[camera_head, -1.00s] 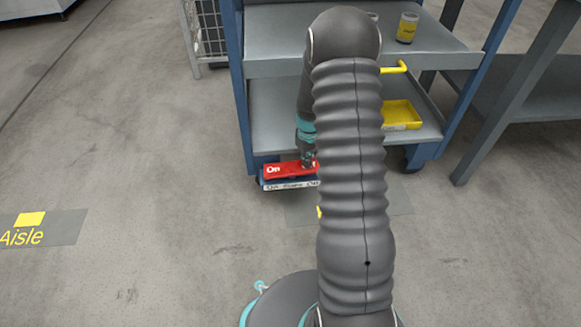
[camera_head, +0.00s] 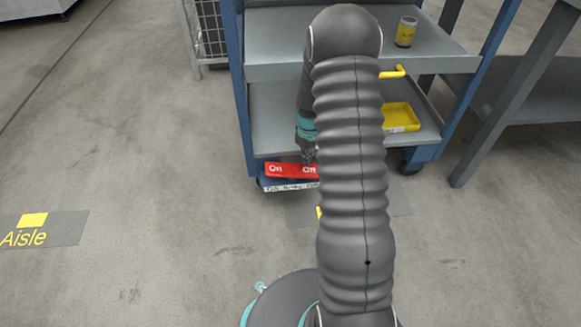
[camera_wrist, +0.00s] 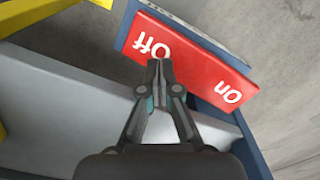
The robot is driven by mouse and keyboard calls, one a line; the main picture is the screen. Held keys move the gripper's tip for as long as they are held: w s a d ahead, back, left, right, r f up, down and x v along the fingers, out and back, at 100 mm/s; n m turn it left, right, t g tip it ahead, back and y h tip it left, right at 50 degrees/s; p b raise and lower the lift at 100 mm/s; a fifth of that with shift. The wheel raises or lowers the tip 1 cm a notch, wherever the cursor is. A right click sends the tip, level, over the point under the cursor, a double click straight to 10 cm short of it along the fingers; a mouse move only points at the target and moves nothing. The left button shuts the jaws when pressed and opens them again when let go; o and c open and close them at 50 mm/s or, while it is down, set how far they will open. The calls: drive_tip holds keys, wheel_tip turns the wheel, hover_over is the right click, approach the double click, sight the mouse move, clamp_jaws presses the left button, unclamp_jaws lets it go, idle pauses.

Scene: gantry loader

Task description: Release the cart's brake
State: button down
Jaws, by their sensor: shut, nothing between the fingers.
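The cart (camera_head: 262,68) is blue-framed with grey shelves. Low at its near left corner is a red brake rocker (camera_head: 290,171) on a blue mount with a white label strip (camera_head: 289,187). The wrist view shows the rocker (camera_wrist: 200,63) marked "Off" near my fingertips and "On" at its far end. My gripper (camera_wrist: 158,65) is shut and empty, its tips at the edge of the "Off" end; whether they touch it I cannot tell. In the head view my gripper (camera_head: 309,157) is just above the rocker's right part, and my arm hides what lies further right.
A yellow handle (camera_head: 394,72) projects from the cart. A grey table (camera_head: 520,90) stands at right. The floor at left is clear around an "Aisle" marking (camera_head: 40,230).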

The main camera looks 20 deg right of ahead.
wheel_tip(320, 180, up, 4)
drive_tip(key=shift+r+p, duration=0.25)
drive_tip(key=shift+p, duration=1)
drive_tip(key=s+a+r+m+g, duration=0.2)
drive_tip(key=s+a+m, duration=0.1)
drive_tip(key=s, duration=0.4)
drive_tip(key=s+a+r+t+p, duration=0.2)
drive_tip(key=s+a+r, duration=0.2)
drive_tip(key=s+r, duration=0.3)
drive_tip(key=s+a+r+t+p, duration=0.2)
drive_tip(key=s+a+r, duration=0.3)
drive_tip(key=r, duration=1.2)
drive_tip(key=s+a+r+t+p, duration=0.2)
drive_tip(key=s+a+r+t, duration=0.1)
drive_tip(key=s+r, duration=0.6)
wheel_tip(320, 180, up, 3)
drive_tip(key=shift+a+f+t, duration=0.1)
drive_tip(key=shift+a+t, duration=0.2)
drive_tip(key=shift+a, duration=0.5)
